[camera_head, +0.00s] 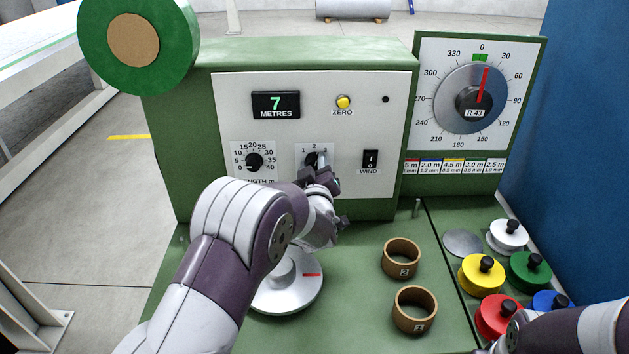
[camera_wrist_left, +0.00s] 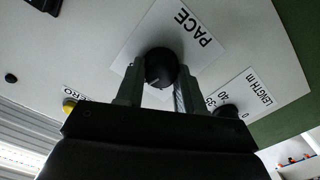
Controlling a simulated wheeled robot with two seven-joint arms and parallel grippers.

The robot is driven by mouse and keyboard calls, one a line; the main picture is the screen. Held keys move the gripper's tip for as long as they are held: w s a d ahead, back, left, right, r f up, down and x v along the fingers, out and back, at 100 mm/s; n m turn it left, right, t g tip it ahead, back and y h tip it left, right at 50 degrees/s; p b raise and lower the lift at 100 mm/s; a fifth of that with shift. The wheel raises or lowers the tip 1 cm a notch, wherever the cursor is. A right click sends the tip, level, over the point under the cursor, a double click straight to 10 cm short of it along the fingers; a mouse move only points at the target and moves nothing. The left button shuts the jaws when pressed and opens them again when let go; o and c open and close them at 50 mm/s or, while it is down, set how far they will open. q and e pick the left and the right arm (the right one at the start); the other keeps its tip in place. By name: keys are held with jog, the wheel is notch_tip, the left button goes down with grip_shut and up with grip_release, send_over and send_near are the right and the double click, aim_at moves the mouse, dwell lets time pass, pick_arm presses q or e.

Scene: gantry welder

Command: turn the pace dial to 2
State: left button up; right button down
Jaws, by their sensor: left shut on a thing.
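The pace dial is a black knob on a white plate (camera_head: 302,151) with numbers, on the white front panel of the green machine. In the left wrist view the black pace knob (camera_wrist_left: 161,66) sits between my two fingers, below the word PACE. My left gripper (camera_head: 318,170) is at the dial and shut on the knob; it hides much of the knob and the plate's lower part in the head view. Numbers 1 and 2 show above the knob; I cannot tell exactly where its pointer stands. My right gripper is not in view; only my right arm shows at the lower right.
The length dial (camera_head: 254,162) is left of the pace dial, the wind switch (camera_head: 370,160) right. A yellow zero button (camera_head: 343,102) and a display (camera_head: 276,105) reading 7 are above. Cardboard rings (camera_head: 401,258), a white disc (camera_head: 290,297) and coloured spools (camera_head: 482,273) stand on the bench.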

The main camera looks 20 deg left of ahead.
pick_arm(q)
jog(key=shift+f+n+b, duration=0.25)
jog(key=shift+n+b, duration=0.75)
jog(key=shift+b, duration=0.2)
jog(key=shift+r+n+b, duration=0.2)
jog(key=shift+n+b, duration=0.4)
jog(key=shift+b, duration=0.1)
jog(key=o, duration=1)
jog(key=shift+o, duration=0.2)
jog(key=shift+s+a+r, duration=0.1)
jog(key=b+v, duration=0.2)
jog(key=v, duration=1)
jog(key=shift+s, duration=0.35)
